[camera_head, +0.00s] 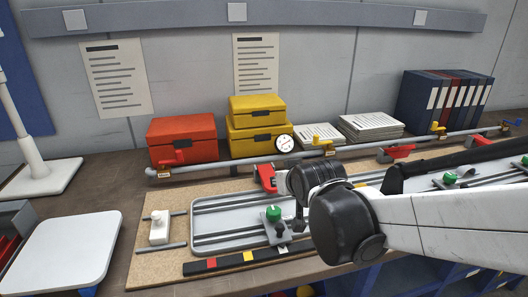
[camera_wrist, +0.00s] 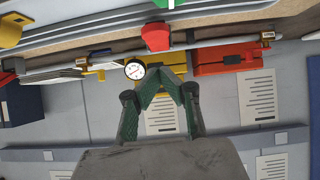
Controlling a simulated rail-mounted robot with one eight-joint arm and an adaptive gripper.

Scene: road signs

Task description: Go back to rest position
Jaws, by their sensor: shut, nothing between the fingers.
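My gripper (camera_wrist: 160,78) shows in the wrist view with its two dark green fingers brought together at the tips. Nothing shows between them. The round gauge (camera_wrist: 134,70) and a red handle (camera_wrist: 155,36) appear near the fingertips in that picture; I cannot tell how far away they are. In the head view my white and black arm (camera_head: 430,222) reaches in from the right over the bench. Its black joints hide part of the board, and I cannot make out the fingers there.
A pipe (camera_head: 225,163) with the gauge (camera_head: 285,143) and yellow valves runs along the bench. Behind it stand a red box (camera_head: 182,138), yellow boxes (camera_head: 257,110), papers (camera_head: 370,126) and binders (camera_head: 445,98). A grey tray with rails (camera_head: 215,215) and green knobs lies in front.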

